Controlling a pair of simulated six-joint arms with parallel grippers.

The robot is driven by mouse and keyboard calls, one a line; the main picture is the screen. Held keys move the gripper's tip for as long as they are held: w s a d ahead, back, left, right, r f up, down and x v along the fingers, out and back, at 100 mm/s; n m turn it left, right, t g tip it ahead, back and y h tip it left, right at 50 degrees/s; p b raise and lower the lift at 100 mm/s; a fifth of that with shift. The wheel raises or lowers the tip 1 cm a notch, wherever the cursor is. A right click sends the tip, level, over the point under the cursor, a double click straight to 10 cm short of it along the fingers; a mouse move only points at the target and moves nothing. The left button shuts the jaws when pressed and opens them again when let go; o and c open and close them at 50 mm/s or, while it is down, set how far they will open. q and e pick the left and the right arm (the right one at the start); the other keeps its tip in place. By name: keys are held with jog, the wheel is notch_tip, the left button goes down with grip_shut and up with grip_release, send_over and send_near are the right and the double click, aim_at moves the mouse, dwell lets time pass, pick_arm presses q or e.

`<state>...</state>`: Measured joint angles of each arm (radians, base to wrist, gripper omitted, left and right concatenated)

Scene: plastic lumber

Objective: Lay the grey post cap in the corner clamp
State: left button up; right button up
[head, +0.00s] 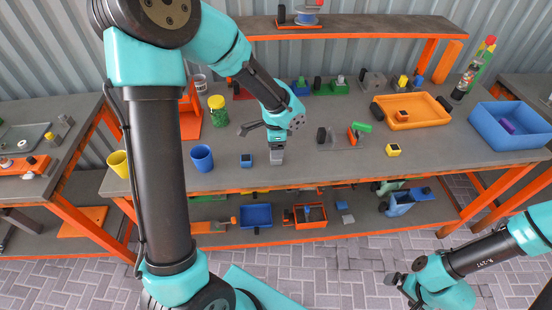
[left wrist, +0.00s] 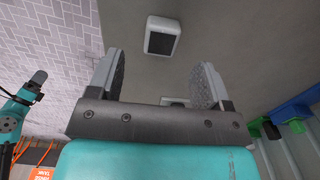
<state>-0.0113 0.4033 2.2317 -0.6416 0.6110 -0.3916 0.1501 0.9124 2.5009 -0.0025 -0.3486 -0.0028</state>
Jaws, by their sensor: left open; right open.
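The grey post cap (head: 277,158) appears as a small grey block under my left gripper (head: 276,147), near the table's front; the fingers partly hide it. In the left wrist view, the cap (left wrist: 162,37) is a pale rounded square with a dark centre, just beyond the open fingers (left wrist: 166,68), with nothing between them. A flat grey fixture (head: 345,140) with a black knob and green handle lies to the right; it looks like the corner clamp, but I cannot be sure. My right gripper (head: 398,282) is open and empty at lower right, off the table.
A blue cap (head: 246,161) and blue cup (head: 202,158) stand left of my left gripper. A yellow cap (head: 393,150) sits right of the fixture. An orange tray (head: 440,122) and blue bin (head: 480,118) are further right. Several coloured fixtures line the back.

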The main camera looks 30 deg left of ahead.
pick_arm(q)
jog(key=shift+f, duration=0.45)
jog(key=shift+w+f, duration=0.1)
jog(key=shift+f, duration=2.5)
jog(key=c, duration=1)
jog(key=shift+r, duration=0.2)
